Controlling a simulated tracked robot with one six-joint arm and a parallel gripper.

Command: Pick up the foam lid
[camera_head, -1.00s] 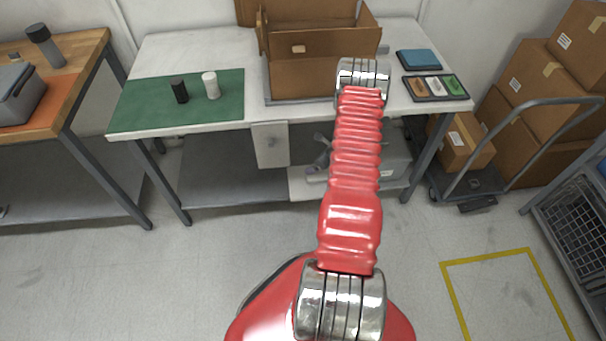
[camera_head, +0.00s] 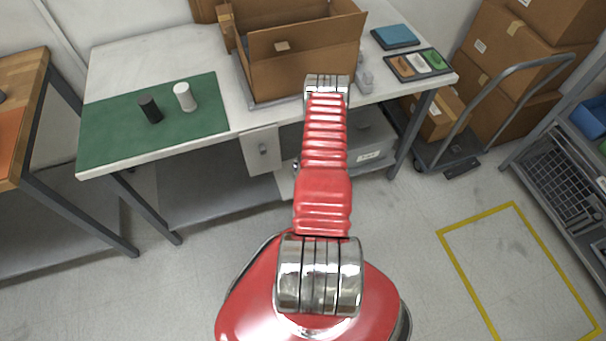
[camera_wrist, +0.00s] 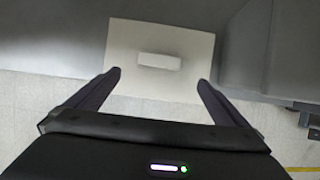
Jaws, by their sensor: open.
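The foam lid (camera_wrist: 130,40) is a pale, flat rectangle with a small raised block in its middle in the wrist view. It lies on the lower shelf and sticks out past the shelf's front edge. In the head view only a pale corner of it (camera_head: 284,187) shows, left of my red arm, which hides the rest. My gripper (camera_wrist: 160,80) is open in the wrist view. Its two dark fingertips stand near the lid's lower left and lower right edges, with nothing held. I cannot tell its height above the lid. In the head view my arm hides the gripper.
The white table (camera_head: 130,60) stands above the shelf (camera_head: 215,190). It carries an open cardboard box (camera_head: 310,60) and a green mat (camera_head: 105,130). A panel (camera_head: 261,150) hangs under its front edge. A grey unit (camera_wrist: 270,45) stands close right of the lid. The floor in front is clear.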

